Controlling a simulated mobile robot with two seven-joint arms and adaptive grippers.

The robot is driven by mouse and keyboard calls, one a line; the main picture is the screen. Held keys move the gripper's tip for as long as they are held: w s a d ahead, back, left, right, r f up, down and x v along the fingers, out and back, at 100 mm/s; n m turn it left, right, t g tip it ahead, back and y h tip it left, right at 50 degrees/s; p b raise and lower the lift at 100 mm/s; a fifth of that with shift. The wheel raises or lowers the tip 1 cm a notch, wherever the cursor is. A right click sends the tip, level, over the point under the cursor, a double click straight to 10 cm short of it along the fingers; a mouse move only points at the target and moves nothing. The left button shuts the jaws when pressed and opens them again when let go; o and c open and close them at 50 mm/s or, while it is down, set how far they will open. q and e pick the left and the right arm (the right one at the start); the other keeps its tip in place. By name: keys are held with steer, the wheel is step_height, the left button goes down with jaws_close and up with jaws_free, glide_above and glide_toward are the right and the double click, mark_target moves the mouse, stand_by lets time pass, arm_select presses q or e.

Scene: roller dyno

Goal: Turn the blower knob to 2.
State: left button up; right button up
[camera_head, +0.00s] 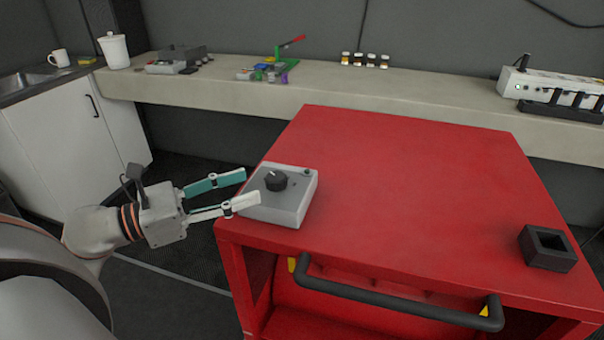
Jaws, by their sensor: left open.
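The blower control is a grey box (295,205) on the left corner of the red cart top. A black round knob (276,180) sits on its upper face, and I cannot read its setting or any numbers. My left gripper (250,187) comes in from the left with its two fingers apart and pointing right toward the knob. The fingertips are at the box's left side, just short of the knob, and nothing is between them. Whether a finger touches the box is hard to tell. My right gripper is not in view.
The red cart (410,190) has a black handle (395,306) along its front. A black square holder (547,248) stands at its right. The middle of the cart top is clear. Behind it, a long shelf (400,95) bears a power strip (550,86) and several small items.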

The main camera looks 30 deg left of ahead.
mark_target(276, 176)
arm_select(q)
steer(key=shift+w+d, duration=0.25)
steer(key=shift+w, duration=0.25)
steer(key=p+x, duration=0.1)
steer(key=x, duration=0.5)
steer(key=shift+w+d+f, duration=0.15)
steer(key=shift+w+d, duration=0.05)
steer(key=shift+w, duration=0.1)
steer(key=shift+c, duration=0.3)
steer(key=c, duration=1.1)
